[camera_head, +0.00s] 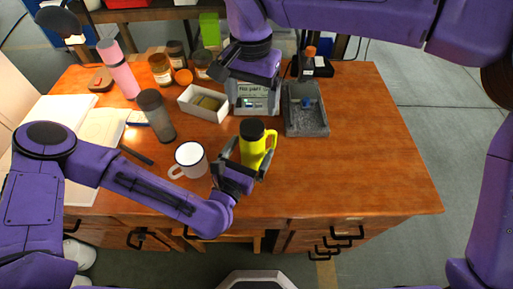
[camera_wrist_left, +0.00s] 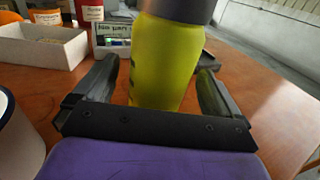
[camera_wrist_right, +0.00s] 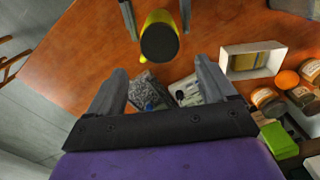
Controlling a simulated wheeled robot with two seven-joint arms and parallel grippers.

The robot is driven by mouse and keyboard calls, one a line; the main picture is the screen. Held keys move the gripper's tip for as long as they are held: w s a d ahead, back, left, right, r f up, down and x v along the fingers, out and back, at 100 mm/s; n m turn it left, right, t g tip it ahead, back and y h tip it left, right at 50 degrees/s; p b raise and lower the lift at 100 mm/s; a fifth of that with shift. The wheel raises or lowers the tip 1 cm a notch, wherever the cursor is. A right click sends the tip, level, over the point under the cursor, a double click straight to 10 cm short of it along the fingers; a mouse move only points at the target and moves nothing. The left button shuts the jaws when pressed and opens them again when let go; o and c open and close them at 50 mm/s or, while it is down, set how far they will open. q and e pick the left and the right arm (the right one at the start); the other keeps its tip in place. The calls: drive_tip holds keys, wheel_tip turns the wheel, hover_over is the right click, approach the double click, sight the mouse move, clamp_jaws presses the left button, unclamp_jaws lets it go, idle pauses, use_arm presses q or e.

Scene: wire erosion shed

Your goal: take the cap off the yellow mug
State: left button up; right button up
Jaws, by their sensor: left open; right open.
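The yellow mug (camera_head: 250,152) stands upright on the wooden table with its dark cap (camera_head: 252,130) on top. In the left wrist view, the mug body (camera_wrist_left: 165,65) is between the fingers of my left gripper (camera_wrist_left: 155,75), with the grey cap (camera_wrist_left: 180,8) cut off by the top edge. That gripper is open, its fingers either side of the mug; a small gap shows on the right. My right gripper (camera_wrist_right: 160,72) is open and empty, behind and above the mug. In the right wrist view, the cap (camera_wrist_right: 158,42) shows from above, beyond its fingertips.
A white mug (camera_head: 190,158) and a grey tumbler (camera_head: 157,115) stand to the left. Behind are a white box (camera_head: 203,103), a small meter (camera_head: 262,103) partly hidden by my right gripper, and a grey tray (camera_head: 305,112). The table's right side is clear.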

use_arm(q)
drive_tip(key=shift+w+d, duration=0.2)
drive_tip(key=shift+w, duration=0.3)
drive_tip(key=shift+d+r, duration=0.1)
drive_tip(key=shift+r, duration=0.05)
use_arm(e)
drive_tip(key=shift+s+a+r, duration=0.1)
drive_tip(key=shift+s+r, duration=0.05)
drive_tip(key=shift+s, duration=0.1)
use_arm(q)
drive_tip(key=shift+w, duration=0.1)
